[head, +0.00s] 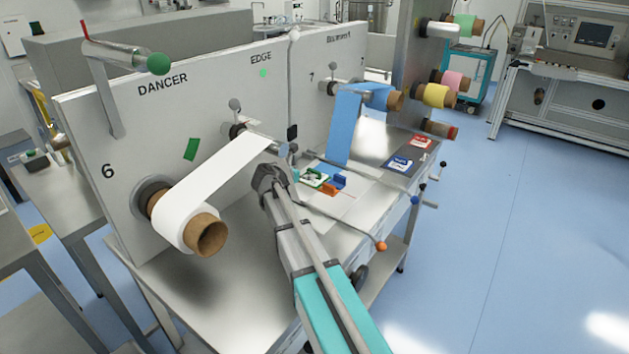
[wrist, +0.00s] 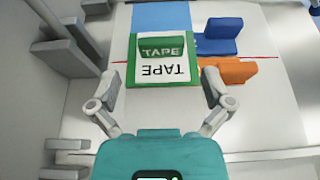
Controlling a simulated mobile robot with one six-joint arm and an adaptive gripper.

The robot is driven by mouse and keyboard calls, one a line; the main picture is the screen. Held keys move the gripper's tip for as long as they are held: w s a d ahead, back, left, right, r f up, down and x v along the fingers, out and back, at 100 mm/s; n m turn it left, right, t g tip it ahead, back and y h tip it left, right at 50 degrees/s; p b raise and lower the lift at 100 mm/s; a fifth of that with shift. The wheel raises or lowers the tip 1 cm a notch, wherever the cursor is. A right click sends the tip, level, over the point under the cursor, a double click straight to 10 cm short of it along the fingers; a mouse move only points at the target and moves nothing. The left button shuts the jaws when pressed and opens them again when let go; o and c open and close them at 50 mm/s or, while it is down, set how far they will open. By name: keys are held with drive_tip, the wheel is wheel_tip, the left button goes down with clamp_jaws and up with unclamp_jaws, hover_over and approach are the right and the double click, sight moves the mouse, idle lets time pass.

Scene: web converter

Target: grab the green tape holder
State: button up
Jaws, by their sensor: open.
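The green tape holder (wrist: 160,47) stands on a white card with a green border marked TAPE (wrist: 163,70) in the wrist view. In the head view the green tape holder (head: 314,174) shows small on the machine's table, just beyond the end of my arm. My gripper (wrist: 158,82) is open and empty in the wrist view. Its two fingers are spread to the left and right of the card's near part, with the holder ahead between and beyond the tips. In the head view my arm mostly hides the fingers.
A blue holder (wrist: 222,38) and an orange holder (wrist: 225,72) stand close to the right of the green one. Grey machine parts (wrist: 68,50) rise at the left. A white web roll (head: 185,225) and a blue web (head: 347,120) flank my arm. An orange-knobbed lever (head: 381,246) sticks out.

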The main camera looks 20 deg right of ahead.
sight(313, 170)
drive_tip(key=shift+w+d+f, duration=0.1)
drive_tip(key=shift+w+d, duration=0.1)
drive_tip(key=shift+d, duration=0.05)
drive_tip(key=shift+b+x, duration=0.95)
drive_tip(key=shift+x, duration=1.65)
drive_tip(key=c, duration=1)
drive_tip(key=shift+s, duration=0.1)
